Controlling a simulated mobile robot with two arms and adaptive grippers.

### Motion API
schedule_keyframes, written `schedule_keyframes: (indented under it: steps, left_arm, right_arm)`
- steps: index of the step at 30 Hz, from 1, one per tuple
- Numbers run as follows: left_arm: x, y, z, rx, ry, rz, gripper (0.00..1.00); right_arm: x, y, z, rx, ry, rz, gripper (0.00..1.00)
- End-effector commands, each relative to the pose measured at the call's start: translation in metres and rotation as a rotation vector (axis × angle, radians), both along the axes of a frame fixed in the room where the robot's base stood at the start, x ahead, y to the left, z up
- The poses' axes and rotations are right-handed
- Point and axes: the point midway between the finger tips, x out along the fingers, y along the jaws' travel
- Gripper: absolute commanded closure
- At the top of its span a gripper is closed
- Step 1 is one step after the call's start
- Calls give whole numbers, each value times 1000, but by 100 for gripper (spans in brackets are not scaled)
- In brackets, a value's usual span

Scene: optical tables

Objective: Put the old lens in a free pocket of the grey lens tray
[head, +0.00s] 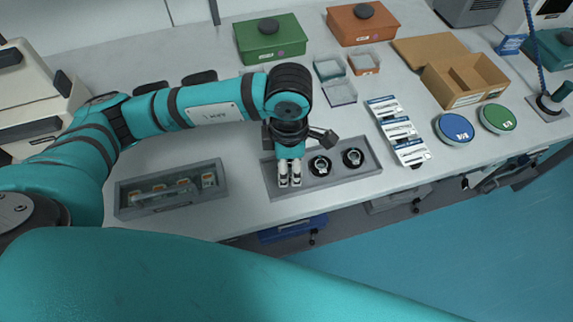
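My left gripper (290,176) points down over the left end of a grey base (325,182). Its pale fingertips are close together; whether they hold anything is too small to tell. Two black round mounts (319,165) stand on the base to the right of the gripper. Whatever lies under the gripper is hidden. A grey tray (123,200) to the left, near the table's front edge, holds several small orange and white pieces in a row; it looks like the lens tray. Its free pockets are hard to make out. I cannot single out the old lens. My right gripper is not in view.
Green (271,44) and orange (361,29) boxes stand at the back, with small clear-sided bins (340,92) before them. A strip of white packets (400,131), a cardboard box (467,84) and two round tins (455,128) lie right. The table between the grey tray and base is clear.

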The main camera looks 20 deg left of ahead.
Motion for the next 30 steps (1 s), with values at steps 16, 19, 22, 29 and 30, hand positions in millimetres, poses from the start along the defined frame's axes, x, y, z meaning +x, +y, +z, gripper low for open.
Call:
schedule_keyframes:
  steps: [16,19,22,29,30]
  left_arm:
    - [9,7,-36,-2,-2,1,86]
    - [9,7,-37,-2,-2,1,86]
    - [9,7,-41,-2,-2,1,86]
    - [9,7,-39,-2,-1,1,44]
    - [9,7,-39,-2,-1,1,44]
  right_arm:
    - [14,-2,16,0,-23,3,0]
    - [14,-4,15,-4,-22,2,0]
    - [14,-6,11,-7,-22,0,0]
    - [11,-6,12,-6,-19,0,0]
    - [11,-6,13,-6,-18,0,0]
